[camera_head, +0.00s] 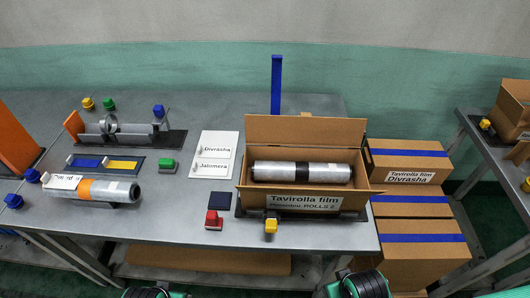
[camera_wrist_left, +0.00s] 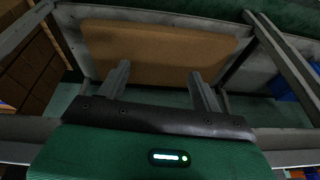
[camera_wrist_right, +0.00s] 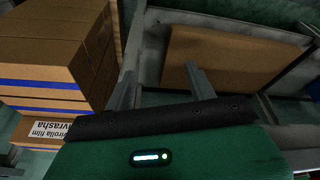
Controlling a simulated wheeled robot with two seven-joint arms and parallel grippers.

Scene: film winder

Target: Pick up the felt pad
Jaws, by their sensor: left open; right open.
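A small dark navy square (camera_head: 220,201), which looks like the felt pad, lies flat on the grey table just left of the open carton. It is not visible in either wrist view. My left gripper (camera_wrist_left: 160,82) is open and empty, its fingers pointing at the space under the table. My right gripper (camera_wrist_right: 162,85) is also open and empty, with stacked cartons to its left. In the head view only parts of both arms show at the bottom edge, below the table's front edge and apart from the pad.
The open carton (camera_head: 305,202) holds a silver film roll (camera_head: 301,172). A red block (camera_head: 213,220) sits right by the pad's near side. White label cards (camera_head: 214,154) lie behind it. Another roll (camera_head: 92,190) rests at left. Bare table (camera_head: 175,225) lies left of the pad.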

